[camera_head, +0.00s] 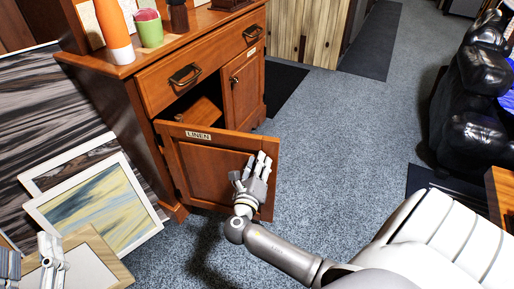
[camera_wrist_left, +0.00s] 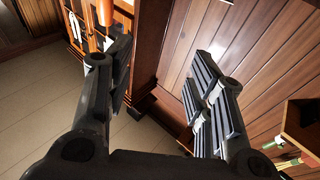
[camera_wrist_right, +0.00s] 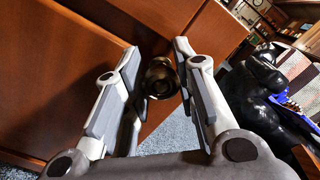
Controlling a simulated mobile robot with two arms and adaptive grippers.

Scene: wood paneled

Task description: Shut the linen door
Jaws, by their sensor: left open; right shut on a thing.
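The linen door (camera_head: 205,165) is the left lower door of a brown wooden cabinet, with a "LINEN" label at its top. It stands swung open, with a dark gap into the cabinet behind it. My right gripper (camera_head: 262,165) is at the door's free edge. In the right wrist view its fingers are closed on a round dark knob (camera_wrist_right: 160,77) on the door. My left gripper (camera_head: 27,252) is at the lower left corner of the head view, open and away from the door. Its fingers show apart and empty in the left wrist view (camera_wrist_left: 165,85).
The cabinet's drawer (camera_head: 200,70) and right door (camera_head: 243,85) are shut. An orange bottle (camera_head: 114,30) and a green cup (camera_head: 148,30) stand on top. A framed picture (camera_head: 95,205) leans at the left. A black leather seat (camera_head: 470,110) is at the right; carpet between is clear.

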